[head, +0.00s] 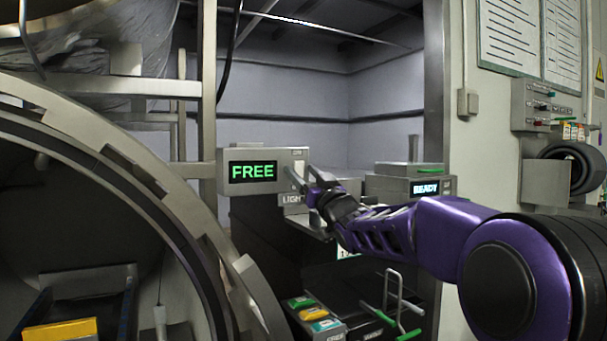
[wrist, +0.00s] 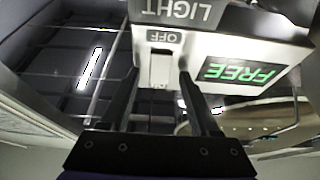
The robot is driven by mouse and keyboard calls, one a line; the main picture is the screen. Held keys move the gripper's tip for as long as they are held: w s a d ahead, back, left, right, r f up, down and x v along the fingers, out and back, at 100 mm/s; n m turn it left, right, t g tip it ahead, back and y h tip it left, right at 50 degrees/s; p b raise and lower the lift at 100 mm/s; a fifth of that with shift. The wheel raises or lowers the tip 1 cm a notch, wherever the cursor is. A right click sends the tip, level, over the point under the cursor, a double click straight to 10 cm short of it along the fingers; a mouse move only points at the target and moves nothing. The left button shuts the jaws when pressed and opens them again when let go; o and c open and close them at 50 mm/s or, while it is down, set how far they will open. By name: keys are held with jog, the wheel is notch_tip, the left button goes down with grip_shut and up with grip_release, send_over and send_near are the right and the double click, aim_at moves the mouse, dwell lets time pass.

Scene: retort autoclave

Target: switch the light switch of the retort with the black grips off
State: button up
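A grey box with a green FREE display (head: 253,171) stands beside the large round retort opening (head: 135,165) in the head view. A LIGHT label (head: 293,199) sits under the box's right part. In the wrist view, the box appears upside down, with the LIGHT label (wrist: 178,11), an OFF label (wrist: 164,36) and a pale light switch (wrist: 160,68). My gripper (head: 303,179) is at the box's right part; in the wrist view its two fingers (wrist: 159,80) are apart, one on each side of the switch. Contact cannot be told. No black grips are clearly visible.
A wall panel (head: 545,103) is at right.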

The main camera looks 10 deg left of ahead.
jog(key=v, duration=1.7)
jog(key=shift+s, duration=0.15)
jog(key=shift+d+f, duration=0.1)
jog(key=shift+d, duration=0.05)
